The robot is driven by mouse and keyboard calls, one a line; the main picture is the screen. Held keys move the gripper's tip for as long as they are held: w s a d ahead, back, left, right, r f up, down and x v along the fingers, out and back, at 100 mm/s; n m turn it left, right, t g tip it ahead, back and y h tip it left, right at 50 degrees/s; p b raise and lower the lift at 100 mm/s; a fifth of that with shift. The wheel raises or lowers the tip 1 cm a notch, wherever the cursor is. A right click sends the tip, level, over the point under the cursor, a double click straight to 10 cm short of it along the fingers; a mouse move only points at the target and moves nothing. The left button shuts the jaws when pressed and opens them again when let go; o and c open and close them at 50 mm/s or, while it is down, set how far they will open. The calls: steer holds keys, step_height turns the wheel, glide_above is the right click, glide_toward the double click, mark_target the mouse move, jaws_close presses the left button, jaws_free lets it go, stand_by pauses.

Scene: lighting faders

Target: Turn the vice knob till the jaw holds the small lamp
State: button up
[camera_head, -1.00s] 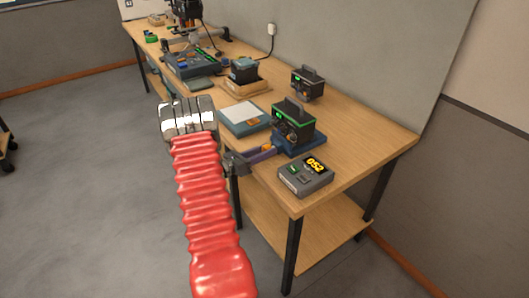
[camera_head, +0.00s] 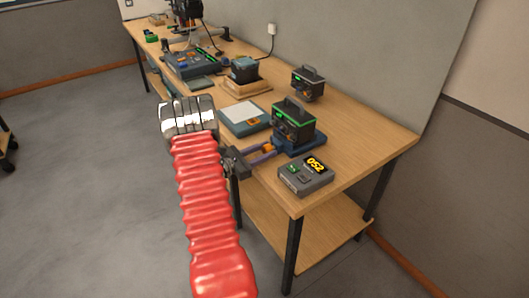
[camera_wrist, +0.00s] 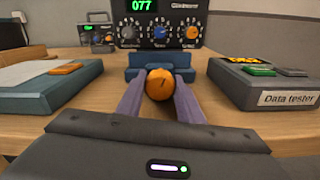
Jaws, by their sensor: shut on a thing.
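The orange vice knob (camera_wrist: 160,84) has a dark slanted mark on its face and sits at the front of a blue base (camera_wrist: 135,66). My gripper (camera_wrist: 160,98) is shut on the knob, one purple finger on each side. In the head view, my gripper (camera_head: 266,152) reaches the knob from the left, at the bench's front edge. A black box with a handle and green trim (camera_head: 293,125) stands on or just behind the blue base. I cannot make out a separate small lamp or the jaw's gap.
A grey data tester (camera_head: 306,177) lies close on the right. A flat blue-grey box with a white top (camera_head: 244,118) is on the left. A smaller black box (camera_head: 307,84) stands behind.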

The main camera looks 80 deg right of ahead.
steer(key=shift+m, duration=0.6)
steer(key=shift+d+r, duration=0.1)
steer(key=o, duration=1.1)
steer(key=shift+c, duration=0.2)
steer(key=v, duration=1.4)
steer(key=shift+c, duration=0.6)
